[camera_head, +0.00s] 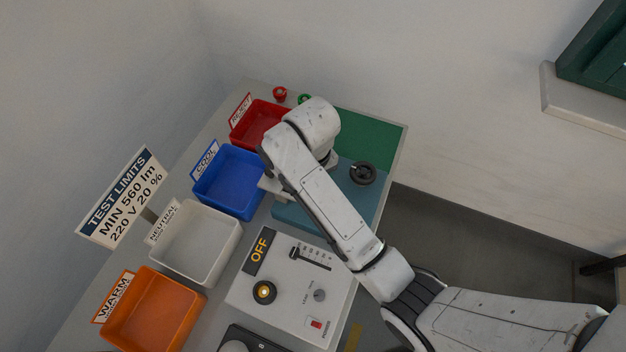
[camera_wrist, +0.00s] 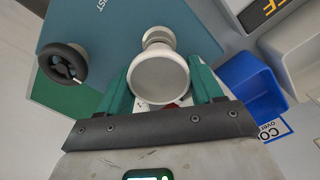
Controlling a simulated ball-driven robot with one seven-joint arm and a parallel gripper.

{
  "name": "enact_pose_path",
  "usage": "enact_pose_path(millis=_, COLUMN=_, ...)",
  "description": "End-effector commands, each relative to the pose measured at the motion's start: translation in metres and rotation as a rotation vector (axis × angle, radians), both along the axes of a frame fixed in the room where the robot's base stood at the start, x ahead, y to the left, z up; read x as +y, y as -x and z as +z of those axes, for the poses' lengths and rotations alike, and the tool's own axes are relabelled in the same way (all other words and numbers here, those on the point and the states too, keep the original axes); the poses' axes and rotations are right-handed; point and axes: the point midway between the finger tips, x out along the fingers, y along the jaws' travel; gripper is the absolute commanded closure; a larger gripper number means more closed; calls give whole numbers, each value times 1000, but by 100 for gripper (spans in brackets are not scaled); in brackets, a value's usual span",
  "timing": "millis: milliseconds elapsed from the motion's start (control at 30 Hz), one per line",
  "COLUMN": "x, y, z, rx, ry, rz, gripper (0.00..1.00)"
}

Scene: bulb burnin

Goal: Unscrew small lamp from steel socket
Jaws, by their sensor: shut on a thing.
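In the wrist view, my gripper (camera_wrist: 161,88) has its two green fingers on either side of a small lamp (camera_wrist: 158,80) with a pale, round, flat face, and is shut on it. Behind the lamp's face, a shiny steel socket (camera_wrist: 158,35) shows on the blue-grey block (camera_wrist: 100,32). Whether the lamp's base is still in the thread is hidden. In the head view, my arm covers the lamp and the steel socket, and the block (camera_head: 290,215) shows beside it.
Red (camera_head: 250,137), blue (camera_head: 203,193), white (camera_head: 217,262) and orange (camera_head: 178,336) bins line the left side. A test box (camera_head: 285,310) marked OFF stands in front. A green mat (camera_head: 385,135) lies behind the block.

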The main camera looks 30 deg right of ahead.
Motion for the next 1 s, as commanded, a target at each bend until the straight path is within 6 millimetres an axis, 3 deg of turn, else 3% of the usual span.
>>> enact_pose_path(millis=800, x=6, y=3, z=-1, rx=6, ry=-3, rz=1063, gripper=66)
enact_pose_path(millis=1000, x=8, y=3, z=-1, rx=4, ry=-3, rz=1211, gripper=66)
